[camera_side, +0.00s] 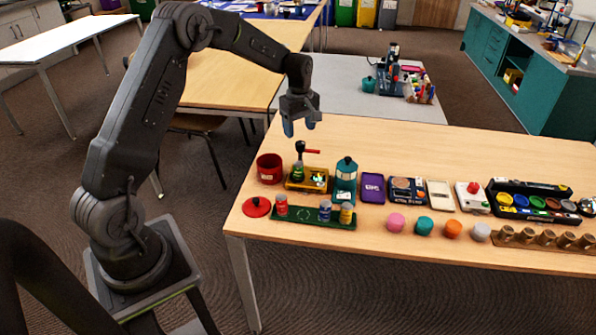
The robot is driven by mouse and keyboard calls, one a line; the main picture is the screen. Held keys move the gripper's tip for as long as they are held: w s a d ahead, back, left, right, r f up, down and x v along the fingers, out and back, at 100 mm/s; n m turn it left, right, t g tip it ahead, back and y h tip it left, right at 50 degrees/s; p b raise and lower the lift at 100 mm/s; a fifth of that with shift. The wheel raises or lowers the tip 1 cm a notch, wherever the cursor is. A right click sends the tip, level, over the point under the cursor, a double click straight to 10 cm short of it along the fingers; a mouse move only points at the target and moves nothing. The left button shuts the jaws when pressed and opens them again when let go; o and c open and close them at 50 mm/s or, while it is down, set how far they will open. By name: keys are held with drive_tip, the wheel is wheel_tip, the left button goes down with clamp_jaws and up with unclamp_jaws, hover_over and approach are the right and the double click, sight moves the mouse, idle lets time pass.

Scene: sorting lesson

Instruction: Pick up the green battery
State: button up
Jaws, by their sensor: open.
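A small green cylinder (298,171), which looks like the green battery, stands upright at the left end of a yellow tray (294,186) near the left end of the table. A red-handled black lever rises just behind it. My gripper (301,127) is open and empty, pointing down with blue fingertips, in the air above and behind the tray. A green holder (315,223) in front carries a red battery (281,205), a blue battery (325,211) and a yellow battery (346,213). A bare patch with a pale round mark lies between the red and blue ones.
A red pot (270,168) and its red lid (257,207) are left of the tray. A teal lantern-like pot (346,178) stands close right. Further right are a purple box (372,187), a scale (407,190) and coloured balls. The table behind is clear.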

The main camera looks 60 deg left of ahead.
sight(299, 163)
drive_tip(key=shift+n, duration=0.3)
drive_tip(key=f, duration=0.6)
drive_tip(key=a+f, duration=0.1)
drive_tip(key=f, duration=0.2)
drive_tip(key=shift+w+f, duration=0.1)
drive_tip(key=shift+f, duration=0.05)
drive_tip(key=shift+d+f, duration=0.2)
drive_tip(key=shift+f, duration=2.85)
drive_tip(key=c, duration=1.1)
drive_tip(key=shift+r, duration=0.15)
drive_tip(key=shift+c, duration=0.2)
